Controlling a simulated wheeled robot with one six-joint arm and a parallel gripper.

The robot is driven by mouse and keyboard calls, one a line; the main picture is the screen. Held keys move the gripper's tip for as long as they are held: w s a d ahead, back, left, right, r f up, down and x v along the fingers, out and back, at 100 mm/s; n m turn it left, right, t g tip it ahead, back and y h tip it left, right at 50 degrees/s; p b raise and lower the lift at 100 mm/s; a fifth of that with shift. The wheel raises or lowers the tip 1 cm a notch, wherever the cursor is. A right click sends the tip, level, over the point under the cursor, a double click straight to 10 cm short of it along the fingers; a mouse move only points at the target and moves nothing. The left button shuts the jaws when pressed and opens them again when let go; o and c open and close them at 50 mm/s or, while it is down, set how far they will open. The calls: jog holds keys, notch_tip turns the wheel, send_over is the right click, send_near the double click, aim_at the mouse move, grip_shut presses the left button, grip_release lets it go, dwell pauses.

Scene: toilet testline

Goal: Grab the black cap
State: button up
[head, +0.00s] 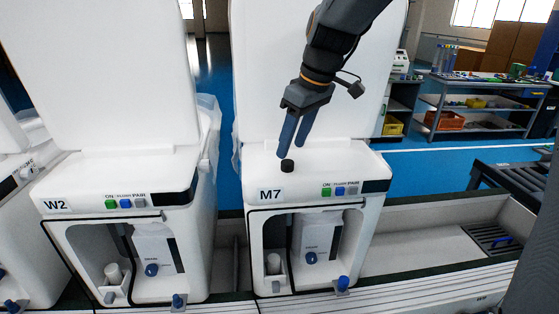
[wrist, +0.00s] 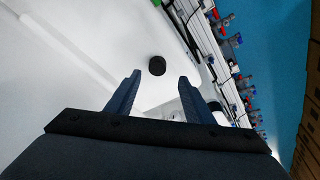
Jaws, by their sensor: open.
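The black cap (head: 287,166) is a small dark disc on the white top of the unit marked M7 (head: 318,177), behind its front panel. In the wrist view the cap (wrist: 157,65) lies beyond my fingertips, between the lines of the two fingers. My gripper (head: 293,143) points down just above and slightly right of the cap in the head view. It also shows in the wrist view (wrist: 160,75), with its two blue fingers apart and nothing between them. I cannot tell the exact height of the fingertips over the surface.
M7's tall white raised lid (head: 265,70) stands behind my gripper. A similar unit, W2 (head: 120,190), stands to the left with a gap between. A grey shelf with bins (head: 470,100) stands farther back on the blue floor.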

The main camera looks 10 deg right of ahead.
aim_at(287, 162)
jog(key=shift+d+f, duration=0.25)
jog(key=shift+f, duration=0.1)
jog(key=p+x, duration=0.1)
jog(key=x, duration=0.3)
jog(key=shift+w+p, duration=0.1)
jog(key=shift+p, duration=0.2)
jog(key=shift+w+a+f, duration=0.2)
jog(key=shift+a+f, duration=0.1)
jog(key=shift+f, duration=0.05)
jog(key=shift+s+d+r, duration=0.1)
jog(key=c, duration=1.1)
